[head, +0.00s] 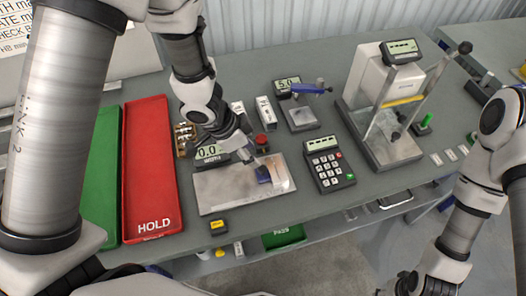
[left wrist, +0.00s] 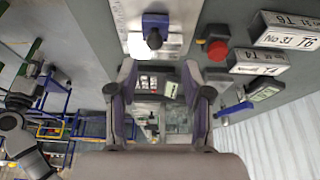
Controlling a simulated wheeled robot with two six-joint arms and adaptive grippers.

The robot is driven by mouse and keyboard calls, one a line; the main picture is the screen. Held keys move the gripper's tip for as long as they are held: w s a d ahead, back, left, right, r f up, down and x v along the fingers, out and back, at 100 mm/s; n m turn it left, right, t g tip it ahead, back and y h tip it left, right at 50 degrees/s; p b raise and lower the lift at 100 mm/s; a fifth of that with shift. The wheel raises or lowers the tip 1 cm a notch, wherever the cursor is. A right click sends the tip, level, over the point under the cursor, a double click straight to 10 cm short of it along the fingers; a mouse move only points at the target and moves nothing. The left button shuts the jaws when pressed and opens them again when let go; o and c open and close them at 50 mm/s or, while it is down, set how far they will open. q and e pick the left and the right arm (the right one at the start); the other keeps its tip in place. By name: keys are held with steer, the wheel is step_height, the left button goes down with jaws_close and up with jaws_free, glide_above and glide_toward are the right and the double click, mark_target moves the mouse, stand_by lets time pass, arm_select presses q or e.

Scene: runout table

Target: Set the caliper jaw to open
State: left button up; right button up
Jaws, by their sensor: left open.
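The caliper station has a pale metal plate (head: 225,190) and a display (head: 207,153) reading 0.0 at its back edge. A small dark blue block (head: 263,175), which looks like the jaw's grip, sits near the plate's right end. It also shows in the left wrist view (left wrist: 154,30), beyond the fingertips. My left gripper (head: 246,153) is open and empty, above and just behind the blue block; it seems apart from it. Its spread fingers show in the left wrist view (left wrist: 163,75). My right gripper (head: 400,284) is low at the bottom edge, partly cut off.
A red HOLD tray (head: 148,170) and a green tray (head: 103,180) lie left. A red button (head: 262,141) and labelled blocks (head: 264,110) stand close behind the plate. A keypad (head: 324,160) is right of it, with a larger press-like device (head: 400,150) beyond.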

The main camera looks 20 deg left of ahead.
mark_target(260, 168)
arm_select(q)
steer(key=f, duration=0.1)
steer(key=s+d+f, duration=0.1)
steer(key=f, duration=0.1)
steer(key=shift+d+b, duration=0.1)
steer(key=shift+b, duration=0.25)
steer(key=w+f, duration=0.1)
steer(key=w+d+f, duration=0.1)
steer(key=f, duration=0.1)
steer(key=shift+s+r, duration=0.1)
steer(key=shift+s, duration=0.05)
steer(key=shift+s+r, duration=0.1)
steer(key=shift+s, duration=0.1)
steer(key=c, duration=0.3)
jaws_close()
arm_select(e)
steer(key=shift+s+f, duration=0.35)
steer(key=shift+f, duration=0.15)
arm_select(q)
steer(key=shift+a, duration=0.1)
